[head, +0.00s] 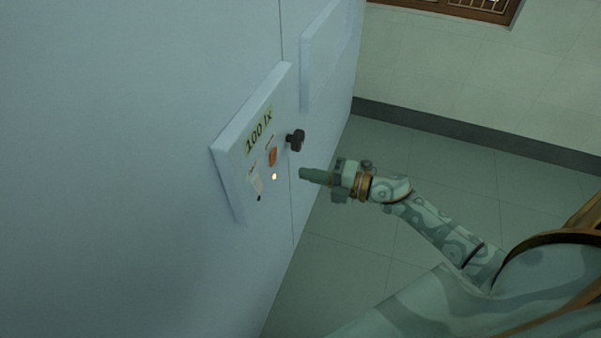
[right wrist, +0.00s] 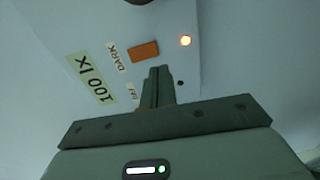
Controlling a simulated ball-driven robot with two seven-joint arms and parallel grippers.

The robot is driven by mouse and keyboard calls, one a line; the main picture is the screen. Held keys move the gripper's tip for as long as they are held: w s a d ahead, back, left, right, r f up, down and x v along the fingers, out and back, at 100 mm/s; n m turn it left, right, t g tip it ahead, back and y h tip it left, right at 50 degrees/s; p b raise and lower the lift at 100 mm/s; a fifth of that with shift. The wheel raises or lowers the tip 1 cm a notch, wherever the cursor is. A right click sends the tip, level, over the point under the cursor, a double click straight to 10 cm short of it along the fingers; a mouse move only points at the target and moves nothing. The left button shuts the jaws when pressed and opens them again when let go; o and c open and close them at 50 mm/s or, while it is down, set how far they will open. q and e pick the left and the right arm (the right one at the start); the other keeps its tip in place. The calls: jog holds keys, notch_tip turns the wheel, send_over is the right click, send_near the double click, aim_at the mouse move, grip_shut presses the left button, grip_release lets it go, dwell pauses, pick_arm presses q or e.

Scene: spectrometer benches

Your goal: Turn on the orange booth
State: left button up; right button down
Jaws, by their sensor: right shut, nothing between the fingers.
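A raised control panel (head: 234,158) sits on the pale booth wall. It carries a "100 lx" label (head: 258,129), an orange rectangle (head: 272,157), a small glowing lamp (head: 274,177) and a small black dot (head: 258,198). In the right wrist view the orange rectangle (right wrist: 144,51) lies left of the lit lamp (right wrist: 185,41); the black dot (right wrist: 180,83) is below it. My right gripper (head: 303,174) is shut and empty, pointing at the panel from its right. Its fingers also show in the right wrist view (right wrist: 159,72). Contact with the panel is not visible. My left gripper is out of view.
A black knob (head: 296,140) sticks out at the panel's right edge, just above my right gripper. A second pale panel (head: 325,50) is farther along the wall. The tiled floor (head: 425,165) to the right is clear.

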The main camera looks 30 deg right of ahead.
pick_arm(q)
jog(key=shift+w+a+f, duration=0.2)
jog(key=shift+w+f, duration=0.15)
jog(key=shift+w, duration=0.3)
pick_arm(e)
jog(key=f+v, duration=0.1)
jog(key=v, duration=0.6)
jog(key=shift+d+f, duration=0.35)
jog(key=shift+d, duration=0.1)
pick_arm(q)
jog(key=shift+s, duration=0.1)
